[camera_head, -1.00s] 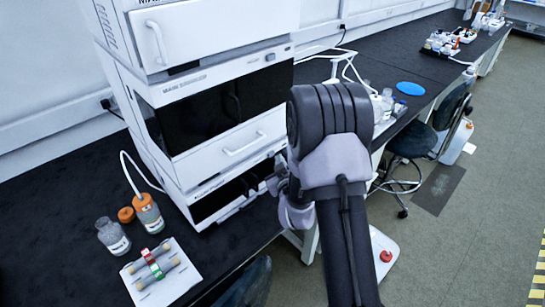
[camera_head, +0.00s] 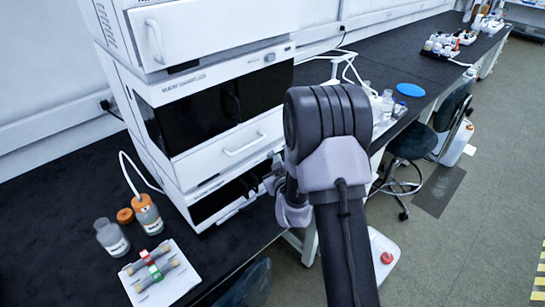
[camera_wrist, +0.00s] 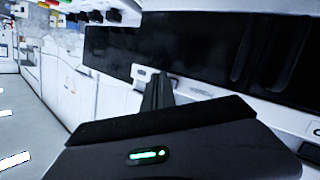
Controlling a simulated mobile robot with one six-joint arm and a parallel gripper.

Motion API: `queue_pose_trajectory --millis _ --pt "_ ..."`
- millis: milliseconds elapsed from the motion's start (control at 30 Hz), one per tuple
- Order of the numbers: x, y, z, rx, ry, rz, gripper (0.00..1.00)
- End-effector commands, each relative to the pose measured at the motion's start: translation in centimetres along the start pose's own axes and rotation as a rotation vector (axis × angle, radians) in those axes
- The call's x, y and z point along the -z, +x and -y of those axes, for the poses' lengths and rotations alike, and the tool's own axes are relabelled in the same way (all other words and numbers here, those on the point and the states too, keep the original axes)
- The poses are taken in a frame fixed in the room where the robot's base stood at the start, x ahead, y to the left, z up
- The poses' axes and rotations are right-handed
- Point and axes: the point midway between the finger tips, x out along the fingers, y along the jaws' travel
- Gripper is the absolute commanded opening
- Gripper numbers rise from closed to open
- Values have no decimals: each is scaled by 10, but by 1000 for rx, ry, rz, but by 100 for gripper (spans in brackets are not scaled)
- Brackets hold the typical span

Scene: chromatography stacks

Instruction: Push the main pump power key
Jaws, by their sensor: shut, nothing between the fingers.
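The white instrument stack (camera_head: 225,150) stands on the black bench. My arm hides the right part of its lowest module (camera_head: 212,205) in the head view, and also my fingertips. In the wrist view, which looks upside down, my gripper (camera_wrist: 158,82) is shut and empty. Its dark fingertips point at a white front strip beside a dark window (camera_wrist: 180,45). A small light panel with a grey mark, seemingly a power key (camera_wrist: 141,74), shows just beyond and left of the fingertips. I cannot tell whether they touch it. No pump label is readable.
Bottles (camera_head: 147,213) and a white tray (camera_head: 165,278) stand at the front left. A stool (camera_head: 412,140) stands right of the bench.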

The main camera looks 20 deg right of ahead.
Motion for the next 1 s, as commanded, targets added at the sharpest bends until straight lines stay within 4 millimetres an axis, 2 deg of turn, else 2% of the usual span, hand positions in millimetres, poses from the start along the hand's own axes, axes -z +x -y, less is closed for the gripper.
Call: queue_pose_trajectory --millis 367,700,1000 --pt "2 2 1 0 0 -2 0" --pt "-8 -13 -7 -1 -1 -1 0" --pt "-11 -18 -10 -1 -1 -1 0"
